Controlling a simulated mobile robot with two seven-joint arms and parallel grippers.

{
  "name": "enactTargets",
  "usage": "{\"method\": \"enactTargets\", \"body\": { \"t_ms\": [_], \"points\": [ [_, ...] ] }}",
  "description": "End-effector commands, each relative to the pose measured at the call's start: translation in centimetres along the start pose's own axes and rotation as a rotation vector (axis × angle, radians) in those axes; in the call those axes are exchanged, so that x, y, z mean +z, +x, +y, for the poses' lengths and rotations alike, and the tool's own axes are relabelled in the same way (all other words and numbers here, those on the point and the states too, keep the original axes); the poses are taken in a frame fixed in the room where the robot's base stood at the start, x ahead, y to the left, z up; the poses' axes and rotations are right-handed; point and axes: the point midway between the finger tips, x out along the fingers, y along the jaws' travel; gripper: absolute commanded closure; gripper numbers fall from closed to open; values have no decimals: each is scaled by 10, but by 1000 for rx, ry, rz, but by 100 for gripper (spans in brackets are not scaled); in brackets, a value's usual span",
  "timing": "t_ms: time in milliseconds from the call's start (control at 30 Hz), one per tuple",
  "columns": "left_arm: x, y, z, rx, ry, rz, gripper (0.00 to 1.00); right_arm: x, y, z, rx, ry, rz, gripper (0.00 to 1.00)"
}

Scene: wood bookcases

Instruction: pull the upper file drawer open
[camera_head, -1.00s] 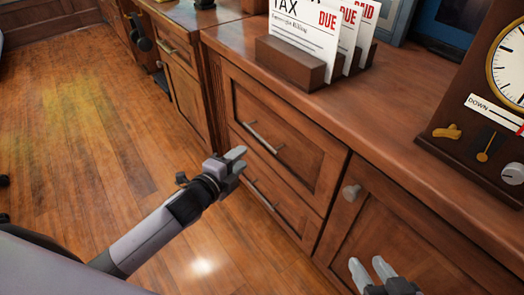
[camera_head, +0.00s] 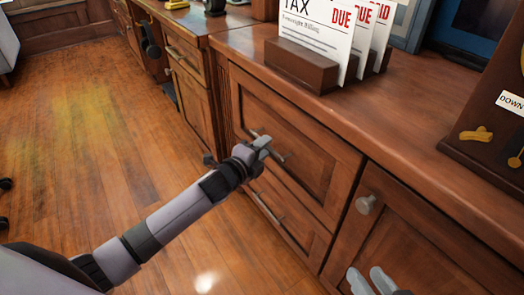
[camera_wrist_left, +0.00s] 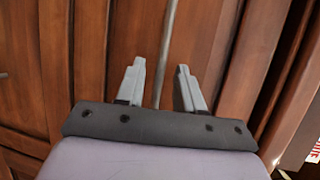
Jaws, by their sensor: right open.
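The upper file drawer (camera_head: 305,140) is a shut brown wooden front with a thin metal bar handle (camera_head: 280,157). My left gripper (camera_head: 266,144) is at this handle in the head view and hides its middle. In the left wrist view the gripper (camera_wrist_left: 161,82) is open, with the bar handle (camera_wrist_left: 169,45) running between its two grey fingers. Gaps show on both sides of the bar, so the fingers are not closed on it. My right gripper (camera_head: 370,280) is open and empty at the bottom edge, in front of the cabinet door.
A lower drawer with its own bar handle (camera_head: 268,208) is just below. A cabinet door with a round knob (camera_head: 366,204) is to the right.

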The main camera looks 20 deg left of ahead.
Motion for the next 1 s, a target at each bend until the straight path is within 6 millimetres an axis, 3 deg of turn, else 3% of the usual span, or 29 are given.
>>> {"method": "enactTargets", "body": {
  "t_ms": [267, 367, 1000],
  "points": [
    [0, 1, 0, 0, 0, 1, 66, 0, 0, 0, -2, 2, 1, 57],
    [0, 1, 0, 0, 0, 1, 99, -1, 0, 0, -2, 2, 1, 57],
    [0, 0, 0, 0, 0, 1, 100, -1, 0, -1, -3, 1, 3, 57]
  ]
}}
